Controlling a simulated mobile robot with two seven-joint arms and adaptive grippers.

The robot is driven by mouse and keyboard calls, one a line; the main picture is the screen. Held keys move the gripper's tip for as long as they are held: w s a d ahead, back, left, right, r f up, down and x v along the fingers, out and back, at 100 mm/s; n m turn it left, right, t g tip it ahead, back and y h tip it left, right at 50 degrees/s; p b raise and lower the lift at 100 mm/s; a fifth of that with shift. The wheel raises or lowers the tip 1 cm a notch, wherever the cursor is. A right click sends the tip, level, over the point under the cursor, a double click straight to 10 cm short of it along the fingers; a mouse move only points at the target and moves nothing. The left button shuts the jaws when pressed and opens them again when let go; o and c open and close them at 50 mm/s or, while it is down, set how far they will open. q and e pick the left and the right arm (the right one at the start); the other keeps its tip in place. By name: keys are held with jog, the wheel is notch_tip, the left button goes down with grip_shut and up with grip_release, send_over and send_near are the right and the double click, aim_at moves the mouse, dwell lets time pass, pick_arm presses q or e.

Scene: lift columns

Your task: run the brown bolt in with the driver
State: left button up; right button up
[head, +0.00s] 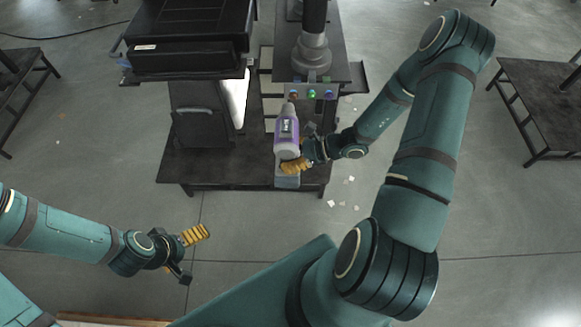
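The driver (287,131) is purple and grey and shows in the head view in front of the column's block. My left gripper (191,256) is open and empty over the floor, lower left.
A dark table (225,171) bears a black machine housing (187,37) left of the driver. A grey column (312,52) rises behind the bolts. Small pale scraps (348,181) lie on the floor. Another dark table (535,85) stands far right.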

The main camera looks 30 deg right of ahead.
jog(key=s+f, duration=0.1)
jog(key=s, duration=0.1)
jog(key=shift+s+d+f, duration=0.15)
jog(key=shift+s+f, duration=0.2)
jog(key=shift+s, duration=0.05)
jog(key=shift+w+d, duration=0.4)
jog(key=shift+w, duration=0.3)
jog(key=shift+w+d, duration=0.45)
jog(key=shift+w, duration=0.2)
jog(key=shift+w+d, duration=0.4)
jog(key=shift+w, duration=0.3)
jog(key=shift+w+d+b, duration=0.45)
jog(key=shift+w+d, duration=0.05)
jog(key=shift+w, duration=0.3)
jog(key=shift+w+d, duration=0.35)
jog(key=shift+w, duration=0.2)
jog(key=shift+w+d+b, duration=0.35)
jog(key=shift+w+b, duration=0.2)
dwell(2.4)
jog(key=shift+s+a, duration=0.1)
jog(key=shift+s+a+p, duration=0.1)
jog(key=shift+s+a, duration=0.3)
jog(key=shift+s, duration=0.3)
jog(key=shift+s+a+p, duration=0.15)
jog(key=shift+s+a, duration=0.3)
jog(key=shift+s, duration=0.25)
jog(key=shift+s+a+p, duration=0.1)
jog(key=shift+s+a, duration=0.3)
jog(key=shift+s, duration=0.3)
